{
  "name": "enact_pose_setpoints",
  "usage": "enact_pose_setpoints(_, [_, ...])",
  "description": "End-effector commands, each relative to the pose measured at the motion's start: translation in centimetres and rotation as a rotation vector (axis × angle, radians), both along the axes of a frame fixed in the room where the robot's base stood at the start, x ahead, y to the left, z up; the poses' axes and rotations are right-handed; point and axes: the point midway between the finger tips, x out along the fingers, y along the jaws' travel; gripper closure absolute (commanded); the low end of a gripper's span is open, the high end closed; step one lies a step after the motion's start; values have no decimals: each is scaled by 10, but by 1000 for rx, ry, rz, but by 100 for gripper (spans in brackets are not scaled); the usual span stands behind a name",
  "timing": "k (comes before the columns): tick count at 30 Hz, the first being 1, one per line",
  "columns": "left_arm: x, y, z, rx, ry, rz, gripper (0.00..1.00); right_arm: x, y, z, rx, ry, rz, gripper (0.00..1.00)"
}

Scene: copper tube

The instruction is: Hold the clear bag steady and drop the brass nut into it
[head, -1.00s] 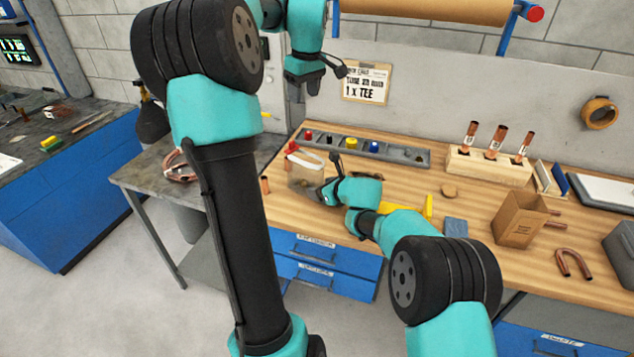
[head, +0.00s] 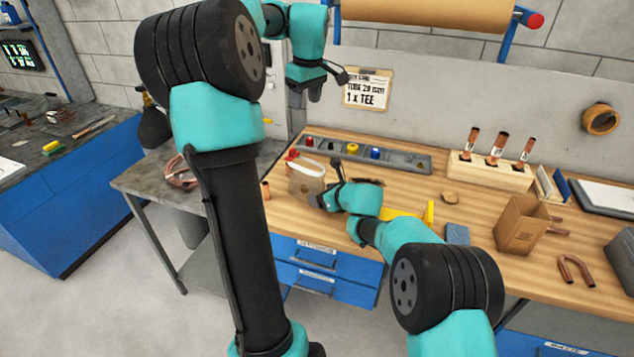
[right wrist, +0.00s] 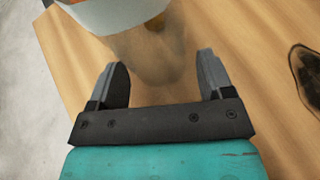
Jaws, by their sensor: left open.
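The clear bag (head: 304,182), with a white rim, stands open at the left end of the wooden bench. In the right wrist view the bag (right wrist: 150,55) is large, its lower part reaching between my finger tips. My right gripper (right wrist: 163,75) has its fingers well apart, one on each side of the bag; I cannot tell whether they touch it. In the head view this gripper (head: 322,199) is low at the bag's right side. My left gripper (head: 314,92) is raised high behind the bag, open, with nothing visible in it. I cannot pick out the brass nut.
A grey parts tray (head: 405,160) with coloured pieces lies behind the bag. A yellow object (head: 430,212) lies near my right arm.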

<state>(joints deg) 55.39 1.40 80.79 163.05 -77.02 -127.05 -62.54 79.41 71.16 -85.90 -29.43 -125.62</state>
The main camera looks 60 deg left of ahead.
Motion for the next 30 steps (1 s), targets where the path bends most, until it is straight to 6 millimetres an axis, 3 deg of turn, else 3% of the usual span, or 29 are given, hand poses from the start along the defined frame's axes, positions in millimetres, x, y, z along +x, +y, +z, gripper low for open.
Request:
enact_pose_setpoints(7, [0,0,0,0,0,0,45,0,0,0,0,0,0,3])
enact_pose_setpoints(20, [0,0,0,0,0,0,45,2,-7,5,1,-1,0,3])
enact_pose_setpoints(30, [0,0,0,0,0,0,45,13,-47,28,1,1,-2,3])
